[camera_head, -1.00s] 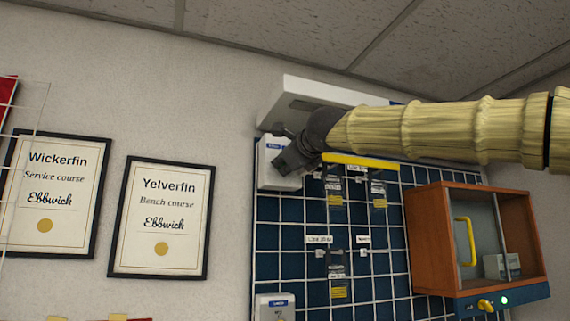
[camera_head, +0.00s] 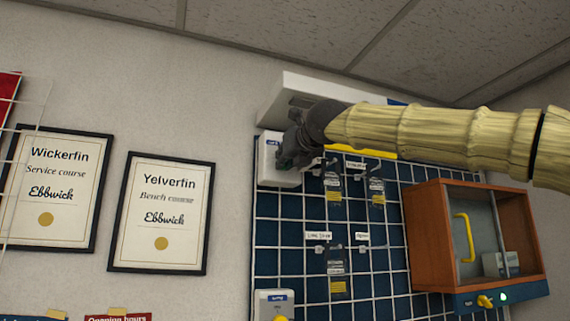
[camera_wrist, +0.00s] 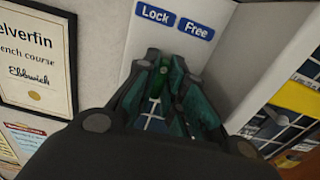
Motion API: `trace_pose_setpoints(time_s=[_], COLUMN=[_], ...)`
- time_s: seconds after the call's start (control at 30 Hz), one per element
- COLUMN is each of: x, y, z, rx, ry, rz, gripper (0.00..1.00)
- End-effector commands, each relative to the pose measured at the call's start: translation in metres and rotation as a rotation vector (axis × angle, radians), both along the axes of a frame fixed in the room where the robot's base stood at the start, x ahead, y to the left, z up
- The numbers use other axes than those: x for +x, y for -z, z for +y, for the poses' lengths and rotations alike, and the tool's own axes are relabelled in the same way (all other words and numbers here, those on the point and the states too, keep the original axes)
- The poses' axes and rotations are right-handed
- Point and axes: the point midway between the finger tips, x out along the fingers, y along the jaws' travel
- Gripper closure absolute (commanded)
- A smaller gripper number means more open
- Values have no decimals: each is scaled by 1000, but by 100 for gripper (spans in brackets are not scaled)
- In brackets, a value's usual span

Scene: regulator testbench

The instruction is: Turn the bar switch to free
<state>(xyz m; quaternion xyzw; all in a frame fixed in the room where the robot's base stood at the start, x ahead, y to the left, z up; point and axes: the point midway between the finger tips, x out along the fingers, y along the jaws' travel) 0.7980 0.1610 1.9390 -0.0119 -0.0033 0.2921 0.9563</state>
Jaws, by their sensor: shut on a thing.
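The switch box (camera_head: 270,163) is a white unit at the upper left of the blue grid panel. In the wrist view its white face (camera_wrist: 136,35) carries two blue labels, Lock (camera_wrist: 157,14) on the left and Free (camera_wrist: 195,29) on the right. My gripper (camera_head: 287,158) is at the right side of the box front. In the wrist view its dark green fingers (camera_wrist: 168,72) close together just below the labels. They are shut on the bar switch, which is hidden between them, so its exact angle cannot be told.
A white shelf-like unit (camera_head: 300,92) is right above my gripper. Tagged packets hang on hooks of the grid panel (camera_head: 290,210) to the right and below. A wooden cabinet (camera_head: 425,225) with a yellow handle stands further right. Framed certificates (camera_head: 162,215) hang on the left wall.

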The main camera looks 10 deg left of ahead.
Motion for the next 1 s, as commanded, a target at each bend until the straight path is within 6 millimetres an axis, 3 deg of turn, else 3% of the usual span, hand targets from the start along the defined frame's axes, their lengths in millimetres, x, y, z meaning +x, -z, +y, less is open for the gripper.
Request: trace_pose_setpoints(time_s=[0.6,1.0], x=[1,2], y=[2,0], z=[-3,-4], rx=[469,649], ry=[0,0], rz=[312,433], gripper=[100,100])
